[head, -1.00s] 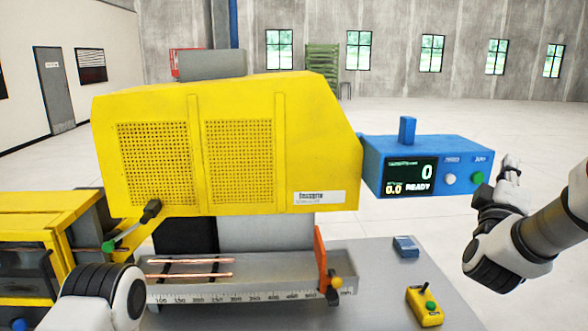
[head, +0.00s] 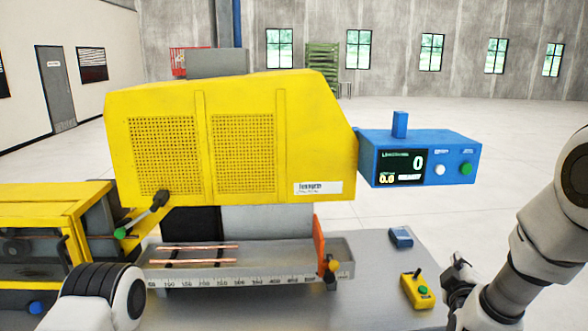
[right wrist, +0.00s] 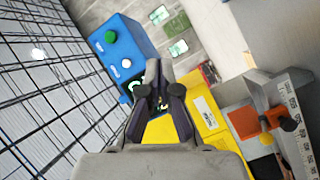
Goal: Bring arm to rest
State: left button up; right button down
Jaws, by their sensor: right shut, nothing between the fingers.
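My right gripper (head: 457,268) is at the right edge of the grey bench (head: 372,265), below the blue control box (head: 416,158) and right of the small yellow button box (head: 417,290). In the right wrist view its fingers (right wrist: 160,92) are together and hold nothing. My left arm shows at the lower left of the head view, but its gripper is out of frame. Copper tubes (head: 202,247) lie across dark supports above the ruler scale (head: 215,282), apart from both arms.
An orange stop plate (head: 319,242) stands at the tray's right end. A small blue block (head: 401,237) lies on the bench. Open floor (head: 520,200) is at the right.

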jog(key=s+a+f+m+g+y, duration=0.1)
jog(key=s+a+f+g, duration=0.2)
jog(key=f, duration=0.6)
jog(key=s+a+f+m+g+y, duration=0.1)
jog(key=s+f+g+y, duration=0.1)
jog(key=s+f, duration=0.5)
jog(key=s+a+f+m+g+y, duration=0.1)
jog(key=s+a+f+g, duration=0.15)
jog(key=f, duration=0.75)
jog(key=s+a+f+m+g+y, duration=0.15)
jog(key=s+f+g, duration=0.35)
jog(key=s, duration=0.6)
jog(key=s+a+f+m+g+y, duration=0.1)
jog(key=s+f+m+g, duration=0.35)
jog(key=s, duration=0.75)
notch_tip(320, 180, down, 12)
jog(key=s+n+t+b, duration=0.1)
jog(key=b, duration=0.9)
jog(key=shift+a+f, duration=0.2)
